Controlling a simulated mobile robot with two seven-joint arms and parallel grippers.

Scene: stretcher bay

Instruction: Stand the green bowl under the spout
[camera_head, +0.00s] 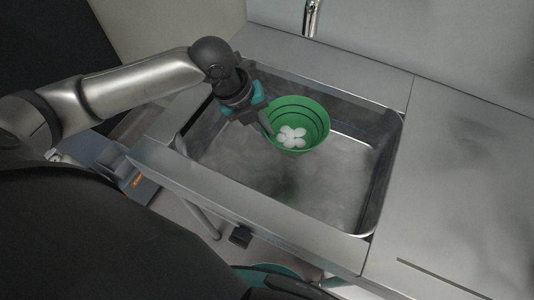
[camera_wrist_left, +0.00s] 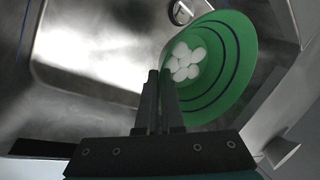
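The green bowl (camera_head: 312,113) is in the metal sink basin, near its back, with several white balls (camera_head: 290,137) in it. It also shows in the left wrist view (camera_wrist_left: 232,72). My left gripper (camera_head: 266,126) is at the bowl's left rim. In the left wrist view its fingers (camera_wrist_left: 159,78) are close together with the bowl's rim at their tips, and they look shut on it. Whether the bowl touches the basin floor is hard to tell. The spout (camera_head: 311,18) is a chrome pipe behind the basin, cut off by the top edge. My right gripper is not in view.
The sink basin (camera_head: 235,158) has raised metal walls around the bowl. Its front and right floor is free. A bare steel counter (camera_head: 460,190) lies to the right. A wall rises behind.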

